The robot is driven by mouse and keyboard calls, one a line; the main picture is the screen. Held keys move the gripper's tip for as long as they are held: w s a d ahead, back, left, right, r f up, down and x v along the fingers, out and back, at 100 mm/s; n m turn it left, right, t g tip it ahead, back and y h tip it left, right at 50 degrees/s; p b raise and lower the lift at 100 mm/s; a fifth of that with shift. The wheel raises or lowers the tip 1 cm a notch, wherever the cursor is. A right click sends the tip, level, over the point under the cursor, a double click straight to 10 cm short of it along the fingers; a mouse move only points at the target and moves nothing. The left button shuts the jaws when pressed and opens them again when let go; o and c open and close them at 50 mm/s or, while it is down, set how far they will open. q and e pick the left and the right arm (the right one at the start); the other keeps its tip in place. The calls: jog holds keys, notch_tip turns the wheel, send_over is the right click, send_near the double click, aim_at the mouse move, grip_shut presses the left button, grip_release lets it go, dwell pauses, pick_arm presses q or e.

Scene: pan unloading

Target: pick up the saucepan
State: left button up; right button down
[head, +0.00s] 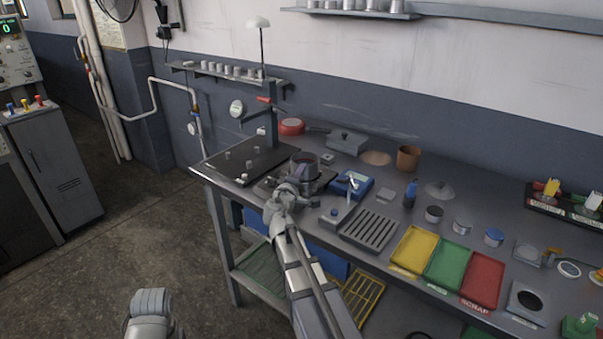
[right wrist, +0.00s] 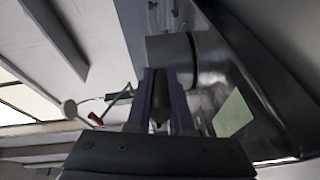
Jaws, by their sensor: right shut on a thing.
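The saucepan (head: 305,161) is a grey round pot near the left end of the workbench, over a dark square plate. My right gripper (head: 293,181) is at its near side. In the right wrist view the gripper (right wrist: 160,92) has its two fingers shut on the saucepan's handle, with the grey pot body (right wrist: 170,51) just beyond the fingertips. The handle is mostly hidden between the fingers. I cannot tell whether the pot touches the plate. Of my left arm only a rounded grey part shows at the bottom of the head view; its gripper is not seen.
A red pan (head: 291,127) and a grey lidded box (head: 347,141) stand behind. A blue device (head: 351,186) is close on the right. A slotted grey tray (head: 369,229) and yellow (head: 413,249), green (head: 447,263) and red (head: 483,279) trays line the front edge.

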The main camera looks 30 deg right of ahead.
notch_tip(320, 180, up, 10)
jog(key=p, duration=1)
